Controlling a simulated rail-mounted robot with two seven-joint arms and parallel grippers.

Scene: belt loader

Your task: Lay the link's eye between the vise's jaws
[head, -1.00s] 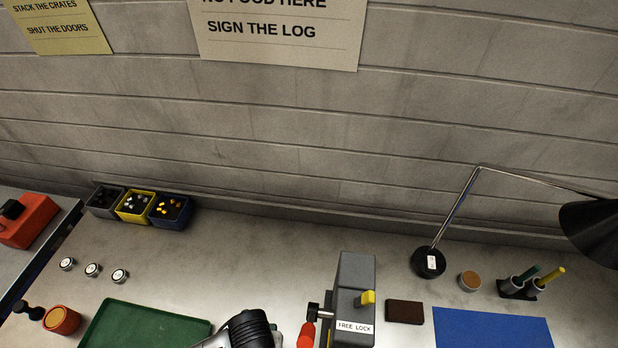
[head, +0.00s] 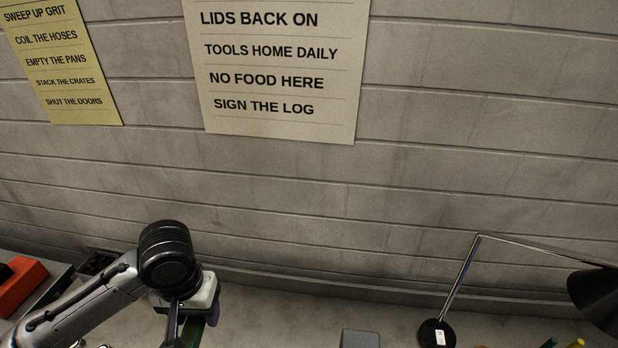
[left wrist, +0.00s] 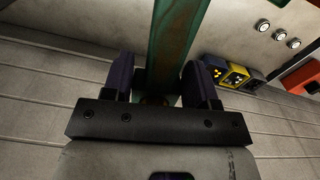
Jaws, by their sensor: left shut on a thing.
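My left gripper (head: 208,313) is raised in front of the wall at the lower left of the head view. In the left wrist view its two dark fingers (left wrist: 160,82) are shut on a long green, rust-stained bar, the link (left wrist: 176,42). The link runs up past the top edge of that view. I cannot make out its eye. Only the grey top of the vise (head: 360,339) shows at the bottom edge of the head view, to the right of my gripper and apart from it. The vise's jaws are out of view. My right gripper is not in view.
A black lamp (head: 436,335) stands right of the vise, its shade (head: 596,300) at the right edge. Small parts bins (left wrist: 226,73) and several round knobs (left wrist: 279,34) show in the left wrist view. A red object (head: 20,285) is at far left.

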